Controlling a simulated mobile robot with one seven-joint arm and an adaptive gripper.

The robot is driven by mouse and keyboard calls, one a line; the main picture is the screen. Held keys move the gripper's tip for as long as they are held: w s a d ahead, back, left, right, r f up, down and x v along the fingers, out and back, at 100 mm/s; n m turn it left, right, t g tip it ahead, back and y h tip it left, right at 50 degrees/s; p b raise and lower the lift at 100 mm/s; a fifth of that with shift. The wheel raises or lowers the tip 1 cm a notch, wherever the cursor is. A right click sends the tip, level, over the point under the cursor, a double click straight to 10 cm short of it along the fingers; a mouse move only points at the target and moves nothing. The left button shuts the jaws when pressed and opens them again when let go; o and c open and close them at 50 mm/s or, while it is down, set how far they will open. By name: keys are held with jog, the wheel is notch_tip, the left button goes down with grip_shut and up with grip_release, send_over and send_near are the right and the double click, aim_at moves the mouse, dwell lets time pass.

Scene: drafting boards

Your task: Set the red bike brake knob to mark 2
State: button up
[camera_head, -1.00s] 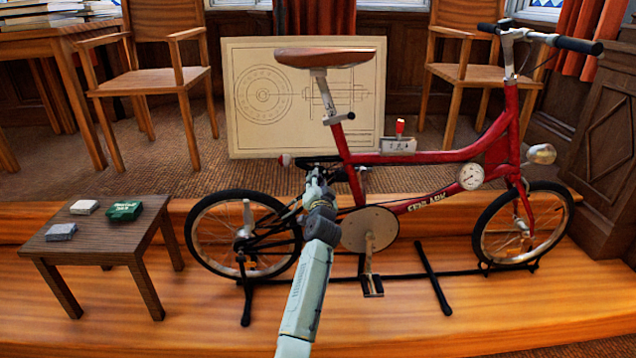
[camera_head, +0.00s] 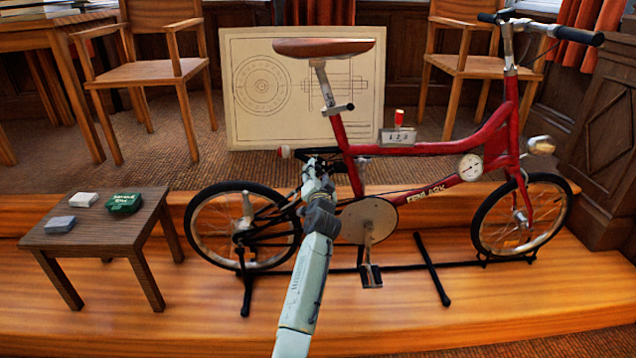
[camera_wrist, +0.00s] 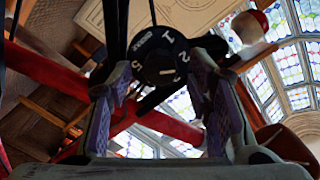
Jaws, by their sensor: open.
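The red bike (camera_head: 440,150) stands upright on a black stand on the wooden step. My gripper (camera_head: 316,166) is at the bike's rear, below the saddle, small in the head view. In the wrist view my gripper (camera_wrist: 163,80) is open, with a finger on each side of a round black knob (camera_wrist: 160,60). The knob carries white lettering and marks; a 1 is readable on its face, but the set mark is unclear. The knob sits just beyond the fingertips; contact cannot be told. I cannot pick out the knob in the head view.
The brown saddle (camera_head: 323,47) is above my gripper. A small dark table (camera_head: 60,243) with small boxes stands left. A drawing board (camera_head: 245,125) leans behind.

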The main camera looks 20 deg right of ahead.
jog(key=v, duration=1.1)
jog(key=shift+s, duration=0.25)
jog(key=shift+r, duration=0.1)
